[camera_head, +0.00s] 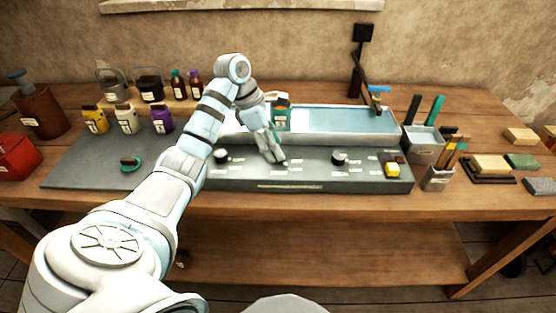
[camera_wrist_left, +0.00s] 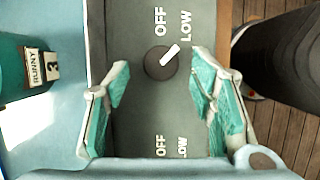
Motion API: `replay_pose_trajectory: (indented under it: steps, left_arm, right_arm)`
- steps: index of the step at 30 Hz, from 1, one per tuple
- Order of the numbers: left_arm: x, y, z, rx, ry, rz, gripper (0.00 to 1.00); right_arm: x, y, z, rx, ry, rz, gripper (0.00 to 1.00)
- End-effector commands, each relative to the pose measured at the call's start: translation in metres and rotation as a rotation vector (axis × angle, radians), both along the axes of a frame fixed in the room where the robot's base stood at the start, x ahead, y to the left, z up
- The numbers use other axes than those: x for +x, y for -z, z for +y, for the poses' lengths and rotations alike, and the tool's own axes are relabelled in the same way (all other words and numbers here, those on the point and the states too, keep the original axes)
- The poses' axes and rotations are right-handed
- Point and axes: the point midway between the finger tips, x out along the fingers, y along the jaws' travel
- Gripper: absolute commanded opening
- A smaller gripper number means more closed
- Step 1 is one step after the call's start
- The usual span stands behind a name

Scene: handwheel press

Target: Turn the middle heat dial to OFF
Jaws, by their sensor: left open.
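The middle heat dial, a dark round knob with a white pointer, shows in the left wrist view (camera_wrist_left: 158,64). Its pointer is turned toward LOW, away from the OFF label (camera_wrist_left: 160,20). In the head view the dial is largely hidden by my left gripper (camera_head: 274,160). That gripper is open and points down at the grey panel, over the middle dial. In the wrist view its teal-padded fingers (camera_wrist_left: 163,85) stand on either side of the dial with gaps. Contact with the panel cannot be told. My right gripper is not in view.
A left dial (camera_head: 222,157) and a right dial (camera_head: 338,158) flank the middle one.

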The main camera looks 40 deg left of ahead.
Motion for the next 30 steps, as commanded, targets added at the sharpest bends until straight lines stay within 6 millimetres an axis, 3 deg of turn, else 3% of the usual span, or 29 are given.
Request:
replay_pose_trajectory:
  steps: [6,13,22,30]
  left_arm:
    - [0.007,0.021,-0.009,0.0,0.0,-0.001,0.51]
    - [0.007,0.022,-0.009,0.0,-0.001,-0.002,0.51]
    - [0.007,0.022,-0.009,0.0,-0.001,-0.002,0.03]
    - [0.007,0.022,-0.009,0.0,-0.022,-0.002,0.03]
  right_arm:
    - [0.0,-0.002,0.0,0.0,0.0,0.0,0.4]
    - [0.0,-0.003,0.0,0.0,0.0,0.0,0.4]
    - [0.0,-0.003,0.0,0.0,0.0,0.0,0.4]
    - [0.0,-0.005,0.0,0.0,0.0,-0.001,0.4]
